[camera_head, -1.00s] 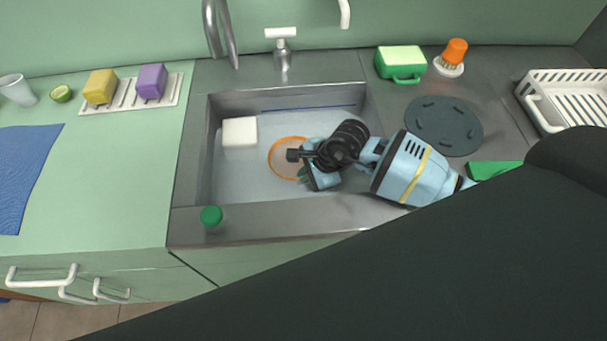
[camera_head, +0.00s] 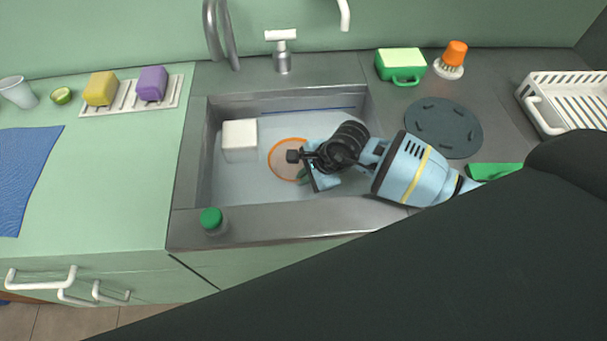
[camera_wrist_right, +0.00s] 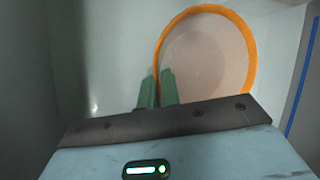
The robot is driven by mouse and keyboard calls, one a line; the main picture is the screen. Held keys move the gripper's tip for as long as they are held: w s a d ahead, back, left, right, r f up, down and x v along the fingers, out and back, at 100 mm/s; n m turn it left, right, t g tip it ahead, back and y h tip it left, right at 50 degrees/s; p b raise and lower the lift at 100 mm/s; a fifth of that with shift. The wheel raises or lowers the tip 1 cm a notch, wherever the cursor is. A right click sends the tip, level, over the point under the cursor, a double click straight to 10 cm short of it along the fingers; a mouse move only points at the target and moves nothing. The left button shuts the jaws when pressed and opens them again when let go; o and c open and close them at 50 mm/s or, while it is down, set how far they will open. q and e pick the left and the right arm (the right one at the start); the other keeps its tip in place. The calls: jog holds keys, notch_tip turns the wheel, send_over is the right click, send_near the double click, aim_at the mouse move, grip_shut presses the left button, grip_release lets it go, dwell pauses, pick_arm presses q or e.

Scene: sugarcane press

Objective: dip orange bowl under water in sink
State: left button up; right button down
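The orange bowl (camera_head: 271,163) is in the sink (camera_head: 235,187), right of its middle; mainly its orange rim shows. The inside of the bowl looks pale and greyish. In the right wrist view the bowl (camera_wrist_right: 247,60) fills the upper right. My right gripper (camera_head: 303,176) reaches into the sink from the right. Its green fingers (camera_wrist_right: 157,76) are close together on either side of the bowl's near left rim in the wrist view, and appear shut on it. The water surface is hard to make out, so I cannot tell how deep the bowl is. My left gripper is not in view.
A white block (camera_head: 240,137) stands in the sink's left part. A green-capped item (camera_head: 211,219) is at the front edge. The faucet (camera_head: 282,50) is behind. A green soap holder (camera_head: 400,66), brush (camera_head: 454,58), dark round mat (camera_head: 443,127) and white rack (camera_head: 565,100) lie right.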

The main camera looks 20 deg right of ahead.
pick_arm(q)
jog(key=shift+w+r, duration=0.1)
pick_arm(e)
jog(key=shift+s, duration=0.15)
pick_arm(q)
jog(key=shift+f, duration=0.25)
pick_arm(e)
jog(key=shift+w+d, duration=0.1)
jog(key=shift+w, duration=0.3)
jog(key=shift+r+p, duration=0.65)
jog(key=shift+r, duration=0.65)
jog(key=shift+r+p, duration=0.95)
jog(key=shift+r, duration=0.8)
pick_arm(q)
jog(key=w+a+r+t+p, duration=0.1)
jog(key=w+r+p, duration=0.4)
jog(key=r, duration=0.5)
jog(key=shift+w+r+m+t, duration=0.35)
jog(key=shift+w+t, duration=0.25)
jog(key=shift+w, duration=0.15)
pick_arm(e)
notch_tip(320, 180, up, 12)
jog(key=shift+f, duration=0.25)
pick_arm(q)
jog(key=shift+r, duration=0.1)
